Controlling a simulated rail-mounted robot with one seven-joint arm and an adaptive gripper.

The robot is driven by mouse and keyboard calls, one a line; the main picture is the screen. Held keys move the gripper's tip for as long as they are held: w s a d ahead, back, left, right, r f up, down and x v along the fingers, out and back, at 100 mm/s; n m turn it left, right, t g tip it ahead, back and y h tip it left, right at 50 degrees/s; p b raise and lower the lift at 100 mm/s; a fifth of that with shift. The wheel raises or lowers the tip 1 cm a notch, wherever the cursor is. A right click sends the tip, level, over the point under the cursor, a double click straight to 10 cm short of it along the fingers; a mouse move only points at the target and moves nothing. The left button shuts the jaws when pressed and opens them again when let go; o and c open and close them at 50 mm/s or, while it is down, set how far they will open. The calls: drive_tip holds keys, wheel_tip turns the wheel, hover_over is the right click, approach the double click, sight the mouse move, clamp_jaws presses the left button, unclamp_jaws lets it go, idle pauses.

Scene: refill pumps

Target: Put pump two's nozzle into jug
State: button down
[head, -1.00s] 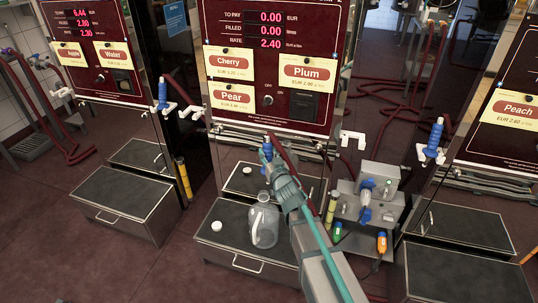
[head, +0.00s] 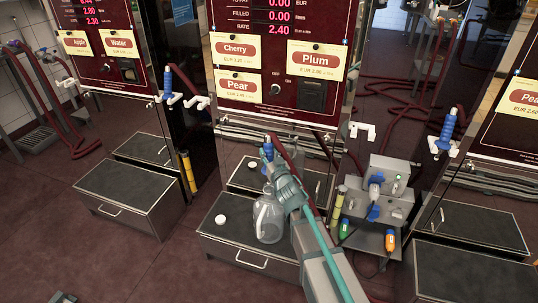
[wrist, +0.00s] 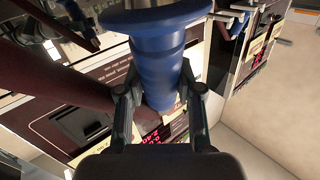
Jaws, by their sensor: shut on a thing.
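My gripper (head: 279,178) is shut on a blue nozzle (head: 267,152) in front of the middle pump, the one with the Cherry, Plum and Pear labels. The wrist view shows the nozzle's blue body (wrist: 160,62) between the two fingers (wrist: 158,95). A clear jug (head: 268,222) stands upright on the dark-topped step (head: 215,238) below. The nozzle and gripper are just above the jug's neck in the head view. The gripper hides the nozzle's lower end, so I cannot tell whether it enters the mouth.
A white cap (head: 220,219) lies left of the jug. Other blue nozzles hang at the left (head: 167,82) and right (head: 448,128). A dark red hose runs behind my gripper.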

drive_tip(key=shift+f, duration=0.3)
wheel_tip(320, 180, down, 8)
drive_tip(key=b, duration=0.6)
drive_tip(key=shift+r, duration=0.25)
drive_tip(key=c, duration=0.7)
unclamp_jaws()
drive_tip(key=shift+r, duration=0.1)
idle(0.4)
